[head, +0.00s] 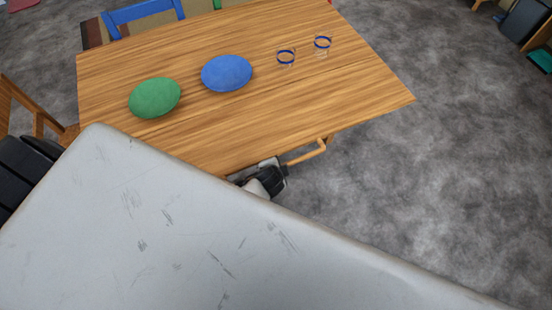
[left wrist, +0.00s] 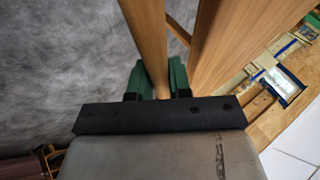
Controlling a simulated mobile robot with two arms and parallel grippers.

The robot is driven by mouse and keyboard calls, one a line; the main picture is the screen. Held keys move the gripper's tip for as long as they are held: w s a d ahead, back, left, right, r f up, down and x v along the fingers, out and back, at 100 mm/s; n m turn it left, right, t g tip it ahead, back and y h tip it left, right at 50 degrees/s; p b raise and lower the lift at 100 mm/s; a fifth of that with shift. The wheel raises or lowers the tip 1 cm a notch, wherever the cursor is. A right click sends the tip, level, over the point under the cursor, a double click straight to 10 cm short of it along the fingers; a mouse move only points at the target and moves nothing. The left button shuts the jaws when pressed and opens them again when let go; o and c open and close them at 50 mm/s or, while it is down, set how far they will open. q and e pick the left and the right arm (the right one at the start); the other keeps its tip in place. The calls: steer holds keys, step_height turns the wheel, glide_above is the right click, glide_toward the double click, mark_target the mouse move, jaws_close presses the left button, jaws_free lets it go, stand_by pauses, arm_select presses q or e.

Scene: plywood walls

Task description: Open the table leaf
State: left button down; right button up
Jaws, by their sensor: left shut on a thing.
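The wooden table (head: 200,130) stands ahead with its top flat. A thin wooden bar (head: 306,156) sticks out from under its near right edge. My left gripper (head: 282,176) is at that edge, at the near end of the bar, partly hidden behind a large pale surface. In the left wrist view my left gripper (left wrist: 161,78) has green fingers on both sides of a wooden bar (left wrist: 147,35) and is shut on it. A wide wooden panel (left wrist: 240,40) runs close beside the bar on the right. I cannot tell where the leaf joins the table. My right gripper is not in view.
A green plate (head: 155,97), a blue plate (head: 227,73) and two blue-rimmed glasses (head: 286,58) (head: 322,46) stand on the table. A blue chair (head: 140,12) is behind it and a wooden chair (head: 38,120) at left. The grey floor (head: 440,170) at right is clear.

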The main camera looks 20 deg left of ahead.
arm_select(q)
steer(key=shift+w+a+r, duration=0.1)
steer(key=shift+w+r, duration=0.15)
steer(key=shift+r, duration=0.05)
steer(key=c, duration=1.1)
jaws_free()
steer(key=shift+s, duration=0.1)
steer(key=shift+s, duration=0.15)
steer(key=shift+s+r, duration=0.15)
steer(key=shift+r, duration=0.1)
steer(key=p+v, duration=0.1)
steer(key=v, duration=0.9)
